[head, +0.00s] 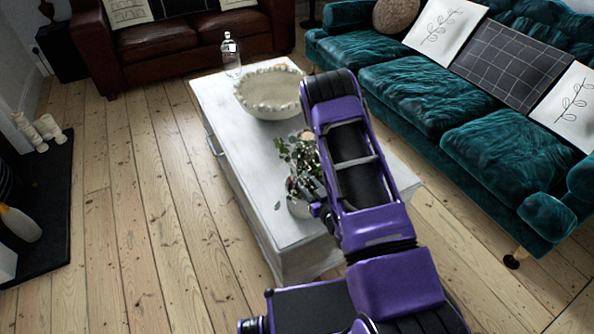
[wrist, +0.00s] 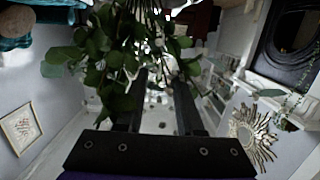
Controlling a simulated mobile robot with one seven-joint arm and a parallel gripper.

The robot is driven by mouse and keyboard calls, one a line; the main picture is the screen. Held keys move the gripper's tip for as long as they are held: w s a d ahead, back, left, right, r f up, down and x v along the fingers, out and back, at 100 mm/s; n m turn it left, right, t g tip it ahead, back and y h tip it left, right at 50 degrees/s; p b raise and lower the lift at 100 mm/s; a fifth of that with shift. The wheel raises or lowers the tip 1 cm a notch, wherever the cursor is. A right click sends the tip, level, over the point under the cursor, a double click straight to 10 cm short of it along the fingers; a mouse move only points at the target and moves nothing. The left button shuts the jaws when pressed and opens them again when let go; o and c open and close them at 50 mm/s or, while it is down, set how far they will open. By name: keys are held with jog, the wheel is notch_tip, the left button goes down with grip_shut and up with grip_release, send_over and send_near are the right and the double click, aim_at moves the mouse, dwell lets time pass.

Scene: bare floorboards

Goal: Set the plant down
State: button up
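The plant (head: 298,158) has leafy green stems in a small whitish pot (head: 299,207). In the head view it is upright at the coffee table's near end, just left of my arm. My gripper (head: 312,188) reaches in from the right at the top of the pot. In the wrist view the leaves (wrist: 110,65) crowd the fingertips, and my gripper's fingers (wrist: 157,75) stand a narrow gap apart, closed in on the plant. The leaves hide the exact contact. I cannot tell whether the pot's base touches the tabletop.
The white coffee table (head: 240,160) also carries a large beaded bowl (head: 270,92) and a clear bottle (head: 231,58) at its far end. A teal sofa (head: 425,95) stands to the right and a brown leather sofa (head: 185,60) behind. Bare floorboards (head: 140,200) lie clear to the left.

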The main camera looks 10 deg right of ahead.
jog(key=shift+v, duration=1.4)
